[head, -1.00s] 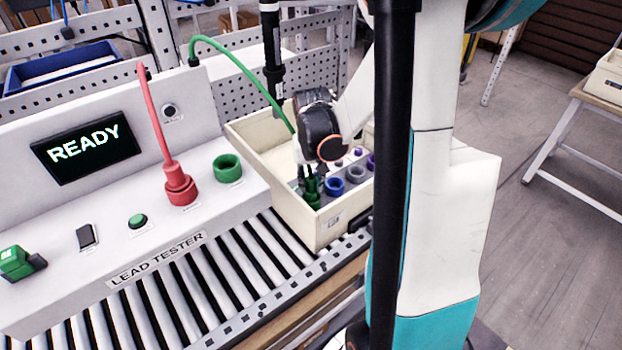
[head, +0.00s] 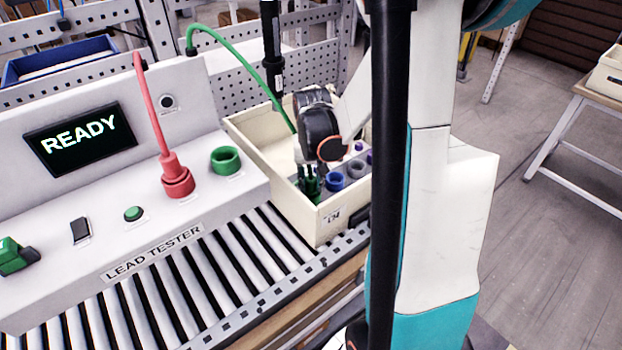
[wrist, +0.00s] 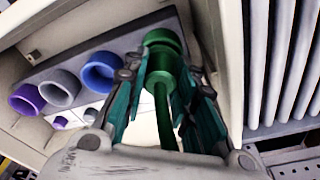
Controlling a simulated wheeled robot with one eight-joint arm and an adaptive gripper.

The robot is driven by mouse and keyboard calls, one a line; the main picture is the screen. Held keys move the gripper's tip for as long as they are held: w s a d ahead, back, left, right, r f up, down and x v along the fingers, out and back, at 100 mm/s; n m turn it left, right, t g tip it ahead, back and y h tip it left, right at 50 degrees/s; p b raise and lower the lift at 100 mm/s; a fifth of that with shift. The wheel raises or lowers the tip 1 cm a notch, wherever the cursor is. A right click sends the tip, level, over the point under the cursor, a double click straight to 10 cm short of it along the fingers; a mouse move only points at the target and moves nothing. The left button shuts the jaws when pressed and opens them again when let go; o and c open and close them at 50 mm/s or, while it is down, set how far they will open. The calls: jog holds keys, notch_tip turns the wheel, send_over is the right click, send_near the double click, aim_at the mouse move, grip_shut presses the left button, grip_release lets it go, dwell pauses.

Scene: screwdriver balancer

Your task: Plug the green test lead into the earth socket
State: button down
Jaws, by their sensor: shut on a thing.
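My gripper (head: 311,176) is down inside the cream crate (head: 345,214), shut on the green test lead's plug. In the wrist view its two fingers (wrist: 168,80) flank the green plug (wrist: 166,66). The green lead (head: 240,64) arcs from the tester's back panel into the crate. The plug is at the end of a grey strip (wrist: 112,53) beside blue, grey and purple round sockets. A green ring (wrist: 160,38) shows at the plug's far end; I cannot tell whether it is a socket or how deep the plug sits. An empty green socket (head: 226,160) is on the tester.
The lead tester's screen (head: 80,140) reads READY. A red plug (head: 177,178) stands in the tester, left of the green socket. The crate stands on a roller conveyor (head: 235,245). A black hanging tool (head: 271,50) is behind the gripper. The crate wall (wrist: 220,50) is close beside the gripper.

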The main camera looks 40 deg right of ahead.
aim_at(311, 183)
jog(key=shift+f, duration=0.15)
jog(key=c, duration=1.2)
grip_release()
jog(key=r, duration=0.8)
jog(key=s+a+r, duration=0.1)
jog(key=r, duration=0.3)
jog(key=shift+s, duration=0.1)
